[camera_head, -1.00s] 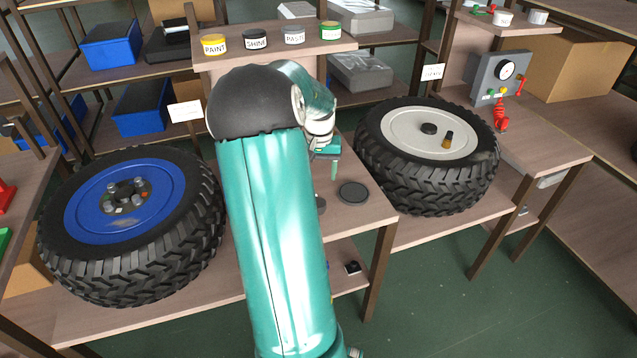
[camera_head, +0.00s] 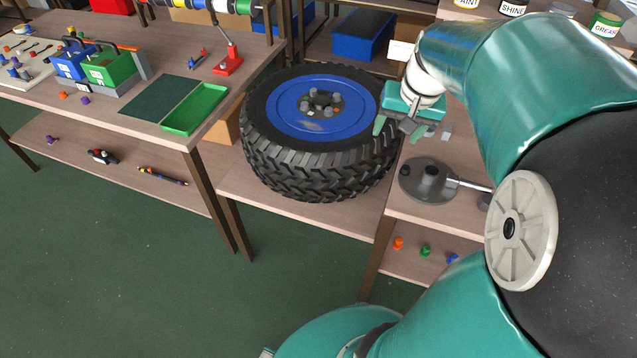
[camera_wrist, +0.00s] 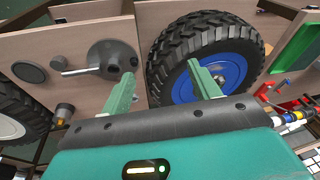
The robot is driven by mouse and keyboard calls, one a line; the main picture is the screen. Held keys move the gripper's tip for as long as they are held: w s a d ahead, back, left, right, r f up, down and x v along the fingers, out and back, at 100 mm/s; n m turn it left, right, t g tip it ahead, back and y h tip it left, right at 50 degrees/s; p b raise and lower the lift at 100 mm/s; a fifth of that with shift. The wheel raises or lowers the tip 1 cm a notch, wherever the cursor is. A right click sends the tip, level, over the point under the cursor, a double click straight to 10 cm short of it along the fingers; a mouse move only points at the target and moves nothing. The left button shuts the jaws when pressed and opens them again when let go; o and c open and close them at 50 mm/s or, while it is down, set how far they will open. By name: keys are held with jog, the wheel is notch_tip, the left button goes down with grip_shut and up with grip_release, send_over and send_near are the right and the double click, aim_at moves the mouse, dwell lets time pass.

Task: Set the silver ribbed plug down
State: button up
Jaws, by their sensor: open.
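My gripper (camera_head: 397,130) is open over the bench, near the right side of the blue-hubbed wheel (camera_head: 280,147). Nothing shows between its fingers in the wrist view (camera_wrist: 157,72). A small grey block-like piece (camera_head: 446,132) shows just right of my gripper; it may be the silver ribbed plug, but its ribs are too small to tell. A dark grey cylinder with a brownish end (camera_wrist: 65,110) shows left of my gripper in the wrist view; I cannot tell whether it is the same piece. Several grey round parts (camera_head: 321,99) sit in the blue hub.
A grey round base with a metal lever (camera_head: 428,180) stands on the bench below my gripper. Small coloured parts (camera_head: 425,250) lie on the shelf beneath. The dark disc (camera_wrist: 28,72) lies flat.

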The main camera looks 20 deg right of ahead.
jog(key=s+a+r+n+t, duration=0.1)
jog(key=s+a+n, duration=0.2)
jog(key=a, duration=0.8)
jog(key=s+a+r+n+t, duration=0.1)
jog(key=s+a+n, duration=0.2)
jog(key=a, duration=0.7)
jog(key=s, duration=0.2)
jog(key=shift+s+a+r+n+t, duration=0.3)
jog(key=shift+a+r+n, duration=0.1)
